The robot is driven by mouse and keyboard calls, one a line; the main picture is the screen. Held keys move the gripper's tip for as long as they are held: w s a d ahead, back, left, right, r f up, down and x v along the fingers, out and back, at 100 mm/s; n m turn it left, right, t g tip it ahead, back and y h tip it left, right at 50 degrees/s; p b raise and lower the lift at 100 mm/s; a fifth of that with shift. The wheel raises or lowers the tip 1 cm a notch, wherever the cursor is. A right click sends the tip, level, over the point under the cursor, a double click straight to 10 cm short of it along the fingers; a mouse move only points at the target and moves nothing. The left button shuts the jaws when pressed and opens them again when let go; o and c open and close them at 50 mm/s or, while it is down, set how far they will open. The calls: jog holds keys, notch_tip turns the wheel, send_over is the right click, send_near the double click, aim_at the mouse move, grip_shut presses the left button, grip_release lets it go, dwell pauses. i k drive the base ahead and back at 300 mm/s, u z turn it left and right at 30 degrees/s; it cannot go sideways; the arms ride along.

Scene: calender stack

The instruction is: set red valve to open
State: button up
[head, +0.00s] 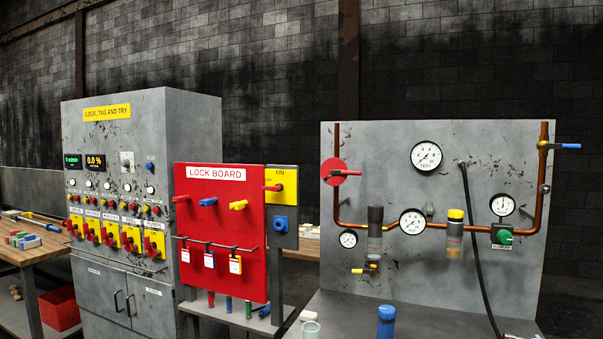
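The red valve (334,172) is on the left vertical copper pipe of the grey panel at the right of the head view. It shows a red round plate with a red lever. The lever lies roughly level, pointing right, across the vertical pipe (336,205). No lettering on the plate can be read from here. My gripper is not in view, and nothing covers the valve.
The grey panel (470,270) also carries several gauges, a blue-handled valve (567,146), a green knob (504,237) and a hanging black hose (477,250). A red lock board (225,280) stands left of it. A blue-capped bottle (386,321) stands below on the bench.

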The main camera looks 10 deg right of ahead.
aim_at(341, 171)
jog(key=z, duration=0.15)
jog(key=i, duration=1.4)
jog(key=z, duration=0.7)
jog(key=k, duration=0.75)
jog(key=z, duration=0.15)
jog(key=i, duration=0.8)
jog(key=u, duration=0.05)
